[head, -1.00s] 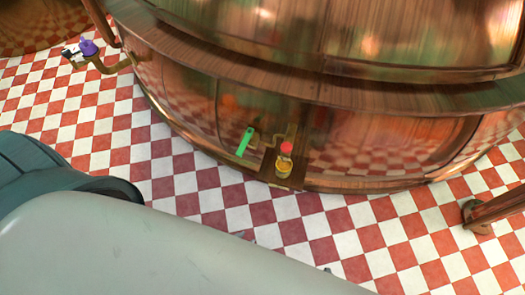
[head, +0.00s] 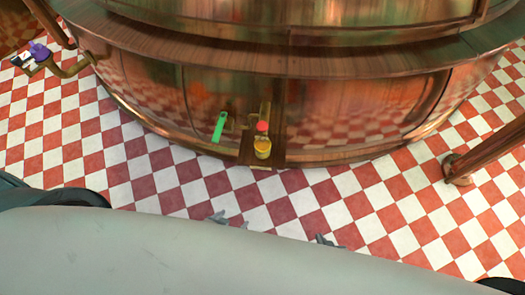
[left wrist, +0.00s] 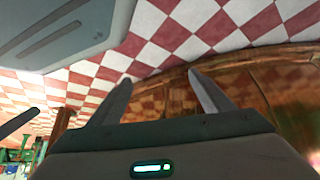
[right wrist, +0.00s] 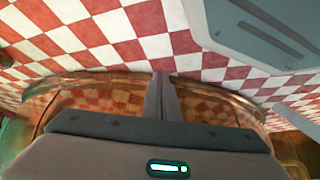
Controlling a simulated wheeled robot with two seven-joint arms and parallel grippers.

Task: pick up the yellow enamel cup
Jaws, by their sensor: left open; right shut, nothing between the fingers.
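The yellow enamel cup (head: 262,149) is small in the head view, on a small ledge at the foot of the big copper kettle (head: 340,110). A red thing (head: 262,127) shows right above it; I cannot tell if it stands in the cup or behind it. My left gripper (head: 229,220) is open and empty, below and left of the cup in the picture. My right gripper (head: 326,241) is shut and empty, lower and to the right. Both are apart from the cup. The left wrist view (left wrist: 160,75) and right wrist view (right wrist: 163,76) show fingers but no cup.
A green-handled thing (head: 219,127) is beside the cup, against the kettle. A brass pipe (head: 75,69) with a purple thing (head: 39,51) juts out at the left. A copper leg (head: 485,150) stands on the right. The red and white checked floor (head: 350,190) is clear before the kettle.

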